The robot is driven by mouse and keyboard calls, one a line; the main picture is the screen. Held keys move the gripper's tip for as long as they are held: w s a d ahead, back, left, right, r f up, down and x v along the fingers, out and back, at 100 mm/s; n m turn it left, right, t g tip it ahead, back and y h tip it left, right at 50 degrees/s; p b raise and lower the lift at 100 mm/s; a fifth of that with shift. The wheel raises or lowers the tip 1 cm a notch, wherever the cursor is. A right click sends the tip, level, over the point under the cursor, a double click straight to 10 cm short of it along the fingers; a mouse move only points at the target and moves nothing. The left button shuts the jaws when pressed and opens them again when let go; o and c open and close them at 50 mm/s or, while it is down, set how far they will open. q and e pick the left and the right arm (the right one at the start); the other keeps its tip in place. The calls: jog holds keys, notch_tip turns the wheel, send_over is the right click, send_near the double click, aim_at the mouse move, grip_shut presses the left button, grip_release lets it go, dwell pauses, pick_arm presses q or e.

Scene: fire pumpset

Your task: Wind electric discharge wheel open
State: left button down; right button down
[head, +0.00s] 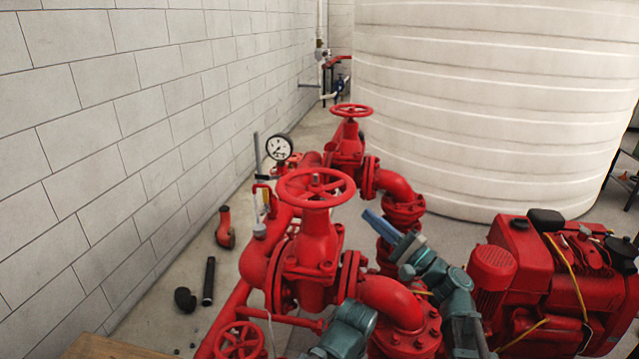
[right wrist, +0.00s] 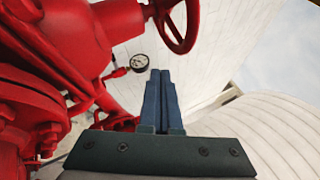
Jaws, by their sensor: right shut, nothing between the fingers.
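A near red handwheel (head: 315,188) sits level on top of a red valve (head: 312,250). A farther red handwheel (head: 351,111) tops a second valve behind it. No label shows which one is the electric discharge wheel. My right gripper (head: 370,217), with blue fingers, is right of the near valve, lower than its wheel and apart from both wheels. In the right wrist view its fingers (right wrist: 160,74) are shut with nothing between them. A red handwheel (right wrist: 178,24) shows beyond the fingertips there, with a gap. My left gripper is not in view.
A pressure gauge (head: 279,148) stands left of the valves. A small red wheel (head: 239,341) is low at the front. A red engine (head: 540,285) stands right, a white tank (head: 490,110) behind. Loose pipe pieces (head: 209,281) lie on the floor by the block wall (head: 110,130).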

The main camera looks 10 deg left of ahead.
aim_at(327, 186)
jog(key=shift+r, duration=0.15)
jog(key=p+x, duration=0.4)
jog(key=x, duration=0.6)
jog(key=shift+w+a+r, duration=0.15)
jog(key=shift+a+r, duration=0.05)
jog(key=shift+s+a+r+p, duration=0.25)
jog(key=shift+a, duration=0.15)
jog(key=shift+s+a+r+p, duration=0.25)
jog(key=shift+a, duration=0.2)
jog(key=shift+s+a+r, duration=0.2)
jog(key=shift+a, duration=0.35)
jog(key=shift+w+g, duration=0.1)
jog(key=shift+g, duration=0.2)
jog(key=shift+w+a+n+g+y, duration=0.1)
jog(key=shift+n+g+y, duration=0.3)
jog(key=shift+g, duration=0.5)
jog(key=shift+a+n+g+y, duration=0.1)
jog(key=shift+n+g+y, duration=0.55)
jog(key=shift+g, duration=0.25)
